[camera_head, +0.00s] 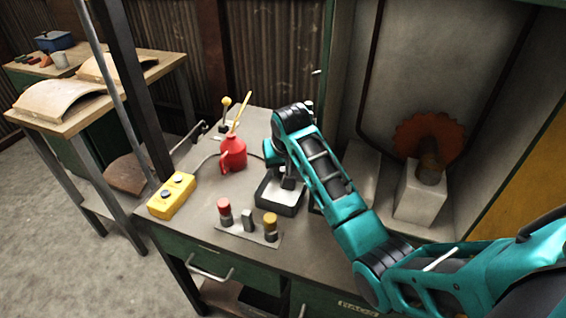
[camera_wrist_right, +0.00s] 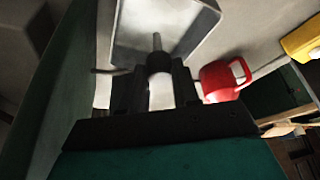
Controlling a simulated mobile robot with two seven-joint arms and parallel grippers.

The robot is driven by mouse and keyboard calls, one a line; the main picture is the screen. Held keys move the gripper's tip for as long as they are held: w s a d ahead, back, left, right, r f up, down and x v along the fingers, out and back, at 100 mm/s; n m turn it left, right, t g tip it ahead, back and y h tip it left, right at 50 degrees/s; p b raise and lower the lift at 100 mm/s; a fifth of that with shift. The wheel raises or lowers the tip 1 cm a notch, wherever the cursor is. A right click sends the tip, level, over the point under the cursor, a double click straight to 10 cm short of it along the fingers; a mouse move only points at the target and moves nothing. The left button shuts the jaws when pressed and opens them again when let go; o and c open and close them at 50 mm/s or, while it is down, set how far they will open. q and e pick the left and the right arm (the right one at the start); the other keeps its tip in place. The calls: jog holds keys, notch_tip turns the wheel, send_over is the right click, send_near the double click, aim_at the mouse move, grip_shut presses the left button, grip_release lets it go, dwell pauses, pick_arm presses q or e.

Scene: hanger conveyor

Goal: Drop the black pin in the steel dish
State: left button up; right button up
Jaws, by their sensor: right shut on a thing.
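My right gripper (camera_wrist_right: 157,88) is shut on the black pin (camera_wrist_right: 158,62); the pin's dark collar and grey tip stick out past the fingers in the right wrist view. The steel dish (camera_wrist_right: 125,45) lies just beyond the tip, with its pale inside facing the camera. In the head view the dish (camera_head: 277,207) is a dark-rimmed square tray with a light floor on the bench. The right gripper (camera_head: 287,178) is over it there, partly hidden by my arm. Whether the pin touches the dish is not clear. My left gripper is not in view.
A red oil can (camera_head: 233,153) stands left of the dish. A yellow control box (camera_head: 172,195) is at the left edge. A rust-coloured disc (camera_head: 428,137) is at right.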

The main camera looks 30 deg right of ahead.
jog(key=o, duration=1)
jog(key=shift+o, duration=0.2)
jog(key=v, duration=1.3)
jog(key=shift+a+f, duration=0.1)
